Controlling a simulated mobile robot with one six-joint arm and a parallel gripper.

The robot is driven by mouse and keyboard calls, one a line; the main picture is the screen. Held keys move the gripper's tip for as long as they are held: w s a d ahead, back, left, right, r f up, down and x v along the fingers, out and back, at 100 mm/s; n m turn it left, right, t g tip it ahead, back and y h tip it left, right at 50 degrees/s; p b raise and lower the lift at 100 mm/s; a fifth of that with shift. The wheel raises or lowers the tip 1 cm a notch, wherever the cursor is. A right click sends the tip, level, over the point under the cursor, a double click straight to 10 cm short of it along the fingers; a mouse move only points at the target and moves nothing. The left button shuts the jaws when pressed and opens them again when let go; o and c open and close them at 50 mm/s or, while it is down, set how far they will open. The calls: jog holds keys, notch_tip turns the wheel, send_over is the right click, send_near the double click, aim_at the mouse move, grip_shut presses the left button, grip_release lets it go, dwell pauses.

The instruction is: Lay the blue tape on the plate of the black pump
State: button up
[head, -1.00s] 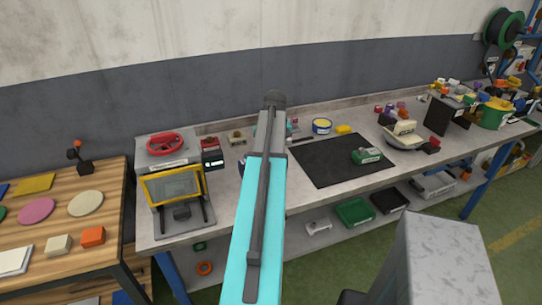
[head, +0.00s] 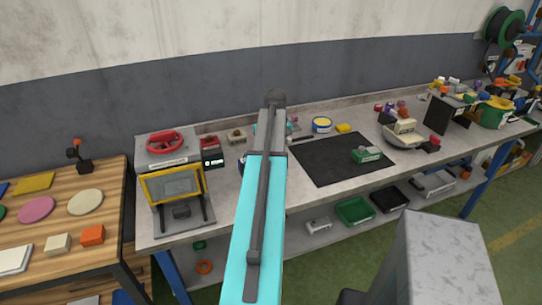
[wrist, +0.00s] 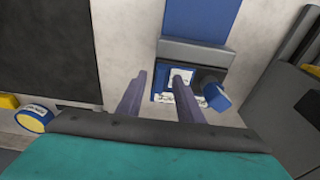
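The blue tape looks like a blue roll with a yellow face (head: 321,126), at the back of the bench behind the black mat. It also shows at the lower left of the wrist view (wrist: 35,118). My gripper (wrist: 160,92) has its two fingers apart, with nothing visible between them. It is over the bench to one side of the tape, not touching it. Just beyond the fingers is a dark device (wrist: 193,54) with a pale label and a blue cap, perhaps the black pump; I cannot tell for sure. My arm hides most of this spot in the head view.
A black mat (head: 325,170) holds a green block (head: 366,154). A yellow block (head: 344,128) lies near the tape. A yellow-framed machine (head: 172,186) and a small black box (head: 213,158) stand left of my arm. Bench to the right is crowded.

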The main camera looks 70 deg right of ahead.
notch_tip(320, 180, up, 13)
jog(key=s+a+b, duration=0.1)
jog(key=b, duration=0.2)
jog(key=shift+s+a, duration=0.15)
jog(key=shift+a, duration=0.1)
dwell(0.4)
jog(key=shift+s, duration=0.1)
dwell(0.5)
